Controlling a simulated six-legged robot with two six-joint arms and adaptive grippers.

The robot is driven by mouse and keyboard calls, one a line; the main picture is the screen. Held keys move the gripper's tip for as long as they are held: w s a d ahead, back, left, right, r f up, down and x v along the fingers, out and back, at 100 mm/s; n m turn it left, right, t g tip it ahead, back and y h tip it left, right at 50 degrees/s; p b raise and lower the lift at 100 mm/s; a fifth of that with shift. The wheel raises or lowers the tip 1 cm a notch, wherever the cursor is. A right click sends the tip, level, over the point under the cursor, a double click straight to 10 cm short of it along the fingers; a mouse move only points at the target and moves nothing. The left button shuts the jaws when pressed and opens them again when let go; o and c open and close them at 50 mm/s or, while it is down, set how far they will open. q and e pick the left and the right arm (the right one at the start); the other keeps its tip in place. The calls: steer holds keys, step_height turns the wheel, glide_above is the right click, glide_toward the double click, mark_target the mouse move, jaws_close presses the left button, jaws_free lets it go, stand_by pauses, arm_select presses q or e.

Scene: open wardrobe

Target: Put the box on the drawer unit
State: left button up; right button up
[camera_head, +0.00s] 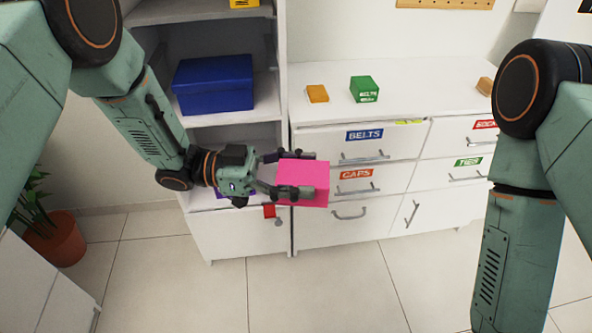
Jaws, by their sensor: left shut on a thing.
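A bright pink box (303,181) is held in the air in front of the drawer unit. My left gripper (298,175) is shut on it, with one finger along the far side and one along the near side. The white drawer unit (430,97) stands behind, with drawers labelled belts, caps, ties and one partly hidden. The box is lower than the unit's top and covers part of the left drawer fronts. My right arm comes in at the right, but its gripper is out of the picture.
On the unit's top are an orange box (316,94), a green box (364,89) and another orange item (485,86) by my right arm. A shelf to the left holds a blue box (214,83). A potted plant (54,239) stands at left. The middle of the top is clear.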

mark_target(282, 176)
arm_select(q)
steer(key=shift+s+a+m+g+y, duration=0.2)
steer(key=shift+a+m+g, duration=0.45)
steer(key=shift+g, duration=0.5)
steer(key=shift+s+a+m+g+y, duration=0.15)
steer(key=shift+a+m+g+y, duration=0.2)
steer(key=shift+m+g, duration=0.7)
steer(key=shift+s+a+m+g+y, duration=0.2)
steer(key=shift+a+m+g, duration=0.35)
steer(key=shift+g, duration=0.75)
steer(key=shift+f, duration=0.1)
